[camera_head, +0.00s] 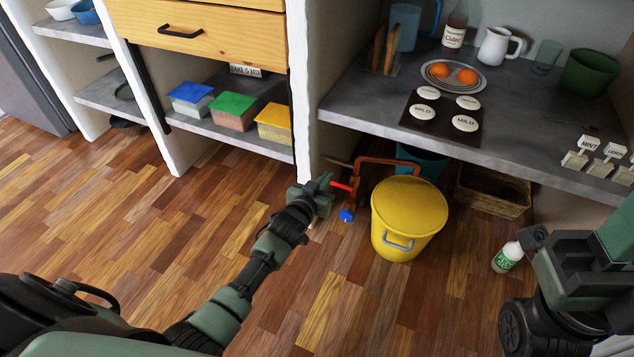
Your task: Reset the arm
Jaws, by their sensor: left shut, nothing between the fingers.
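My left gripper (324,188) is at the end of the green and black arm that reaches in from the lower left. Its fingers are shut with nothing between them. It is low over the wood floor, close to the red handle (341,186) on a copper-coloured pipe (362,178); whether it touches the handle cannot be told. My right arm shows only in part at the lower right edge, and its fingers are out of view.
A yellow lidded bin (408,215) stands right of the left gripper. A blue knob (346,215) is below the red handle. A wicker basket (492,192) sits under the grey counter (350,105). Floor at left is clear.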

